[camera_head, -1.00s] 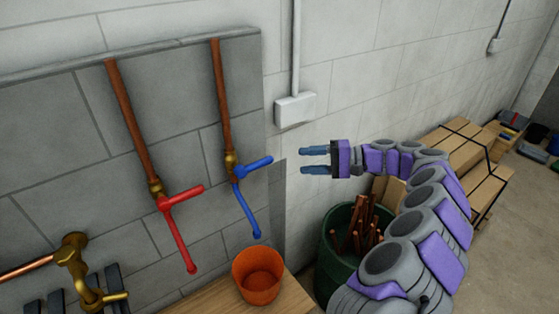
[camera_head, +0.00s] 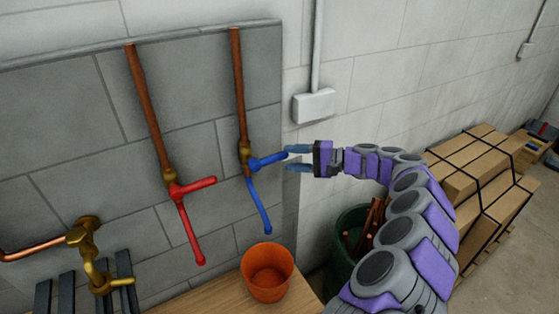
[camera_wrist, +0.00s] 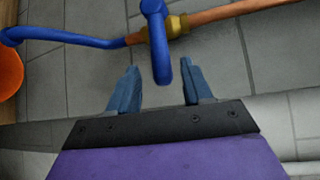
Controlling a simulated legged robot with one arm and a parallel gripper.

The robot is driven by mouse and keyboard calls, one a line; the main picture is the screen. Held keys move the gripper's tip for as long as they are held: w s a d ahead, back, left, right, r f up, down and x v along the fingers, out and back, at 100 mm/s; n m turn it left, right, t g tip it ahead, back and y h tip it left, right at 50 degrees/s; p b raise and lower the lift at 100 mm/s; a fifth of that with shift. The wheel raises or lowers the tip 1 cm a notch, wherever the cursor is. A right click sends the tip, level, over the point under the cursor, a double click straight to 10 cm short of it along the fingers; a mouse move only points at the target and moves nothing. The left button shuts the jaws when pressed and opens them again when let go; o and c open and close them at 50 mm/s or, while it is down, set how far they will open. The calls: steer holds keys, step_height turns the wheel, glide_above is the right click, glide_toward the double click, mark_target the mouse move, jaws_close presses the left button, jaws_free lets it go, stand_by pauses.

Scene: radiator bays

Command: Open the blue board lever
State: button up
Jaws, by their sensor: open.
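The blue lever (camera_head: 266,161) is on a brass valve (camera_head: 244,158) on a copper pipe on the grey board (camera_head: 200,100). One blue arm sticks out toward my gripper, and a longer blue arm hangs down and slightly right. My gripper (camera_head: 298,159) is open at the tip of the outward arm. In the wrist view the lever's near end (camera_wrist: 162,72) lies between the two open fingers (camera_wrist: 155,88), with a gap on each side. The fingers do not close on it.
A red lever (camera_head: 192,187) hangs on the pipe to the left. An orange bucket (camera_head: 267,272) stands on a wooden surface below. A grey box (camera_head: 313,105) is on the wall above my gripper. A green bin (camera_head: 345,236) and cartons (camera_head: 475,185) are at the right.

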mark_target(278, 159)
steer(key=x, duration=0.5)
steer(key=shift+s+a+f+b, duration=0.1)
steer(key=shift+a+b, duration=0.2)
steer(key=shift+a, duration=0.1)
steer(key=shift+d, duration=0.45)
steer(key=shift+c, duration=0.7)
jaws_close()
